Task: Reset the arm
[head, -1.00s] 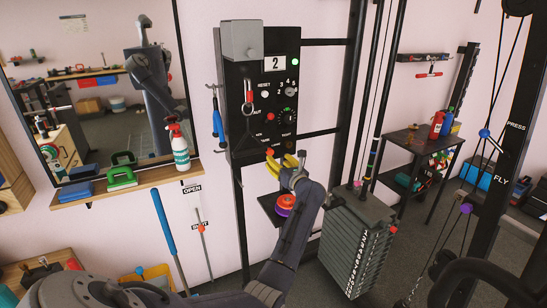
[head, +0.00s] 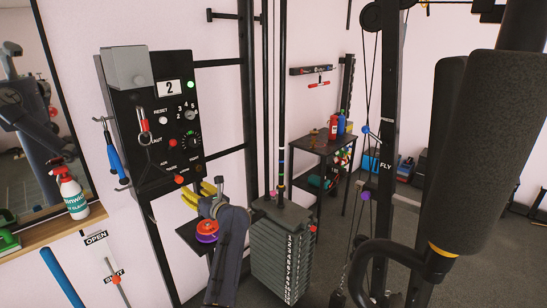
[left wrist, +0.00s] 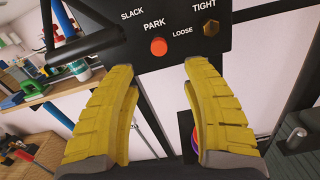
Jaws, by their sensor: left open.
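A black control panel (head: 150,115) hangs on the upright frame, with a grey box on top, a display reading 2, a lit green light and a white button (head: 162,121) labelled RESET. At its lower edge is a red button (head: 179,180). In the left wrist view this red button (left wrist: 159,47) sits under the word PARK, beside a brass bolt (left wrist: 211,56) between LOOSE and TIGHT. My left gripper (head: 203,190) has yellow fingers and is just below the panel. In the wrist view its fingers (left wrist: 158,75) are spread, with nothing between them. My right gripper is not in view.
A red and purple disc (head: 207,230) lies below my left gripper. A numbered weight stack (head: 283,255) stands right of my arm. A large dark padded bar (head: 470,150) fills the right foreground. A spray bottle (head: 73,193) stands on the left shelf.

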